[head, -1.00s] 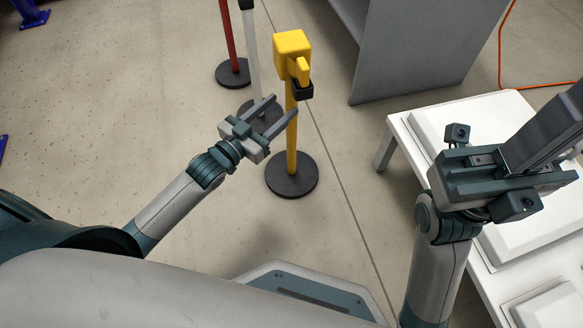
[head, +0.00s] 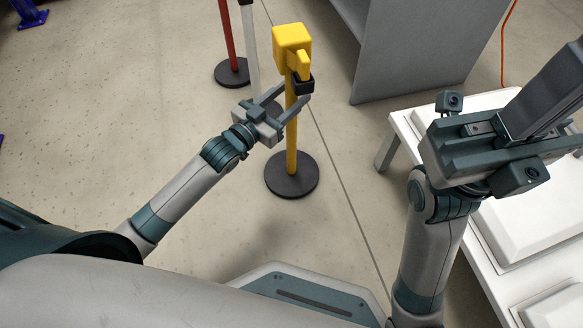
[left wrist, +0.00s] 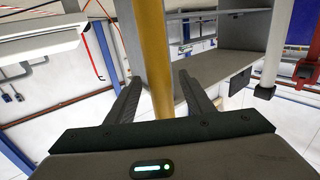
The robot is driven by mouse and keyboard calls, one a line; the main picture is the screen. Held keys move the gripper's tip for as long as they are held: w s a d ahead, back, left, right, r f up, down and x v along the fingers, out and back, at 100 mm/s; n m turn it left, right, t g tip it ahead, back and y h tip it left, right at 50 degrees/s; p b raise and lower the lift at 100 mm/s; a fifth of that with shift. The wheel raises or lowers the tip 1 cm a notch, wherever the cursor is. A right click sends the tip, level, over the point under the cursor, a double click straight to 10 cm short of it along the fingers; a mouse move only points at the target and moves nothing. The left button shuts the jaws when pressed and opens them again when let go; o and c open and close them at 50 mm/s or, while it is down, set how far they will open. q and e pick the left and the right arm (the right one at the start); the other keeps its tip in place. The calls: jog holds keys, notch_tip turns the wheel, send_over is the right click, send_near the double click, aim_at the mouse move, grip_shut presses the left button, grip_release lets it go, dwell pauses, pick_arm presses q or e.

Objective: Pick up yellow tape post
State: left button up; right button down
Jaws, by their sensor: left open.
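The yellow tape post (head: 292,130) stands upright on a round black base (head: 292,175), with a boxy yellow head (head: 292,42) and a black piece below it. My left gripper (head: 295,95) is open at the upper pole, just below the head. In the left wrist view the yellow pole (left wrist: 154,55) runs between the two spread fingers (left wrist: 158,92). Whether either finger touches the pole cannot be told. My right gripper (head: 545,85) is over the white table at the right; its fingers overlap in view, so its opening is unclear.
A red post (head: 227,35) and a white post (head: 250,50) stand close behind the yellow one. A grey cabinet (head: 420,50) is at the back right. A white table (head: 405,135) with pale panels is at the right. The floor to the left is clear.

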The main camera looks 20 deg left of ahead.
pick_arm(q)
jog(key=shift+w+d, duration=0.1)
jog(key=shift+w, duration=0.25)
grip_shut()
jog(key=shift+r, duration=0.4)
